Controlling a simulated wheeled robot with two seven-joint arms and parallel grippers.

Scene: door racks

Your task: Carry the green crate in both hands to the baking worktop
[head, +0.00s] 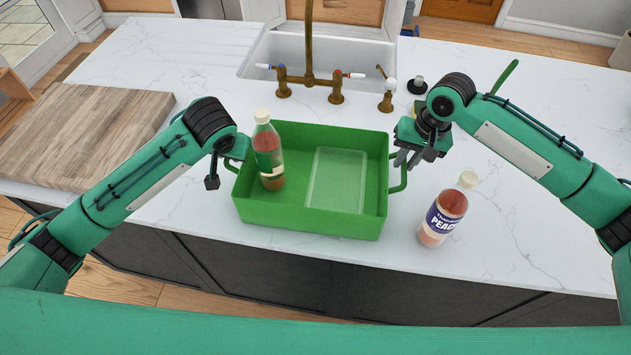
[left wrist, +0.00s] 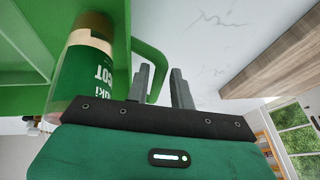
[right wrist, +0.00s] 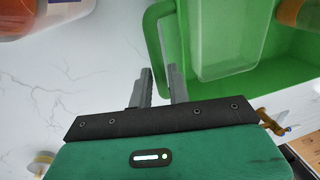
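The green crate (head: 310,220) stands on the white worktop in front of the sink. It holds a red-brown bottle with a green label (head: 268,155) and a clear, shallow box (head: 337,180). My left gripper (head: 228,168) is at the crate's left handle; in the left wrist view its open fingers (left wrist: 161,85) stand either side of the handle (left wrist: 158,62). My right gripper (head: 408,158) is at the right handle (head: 400,180); in the right wrist view its fingers (right wrist: 161,82) stand either side of that handle (right wrist: 152,40), apart, with a narrow gap.
A wooden board (head: 85,135) lies at the left. The sink (head: 320,55) with a brass tap (head: 309,75) is behind.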

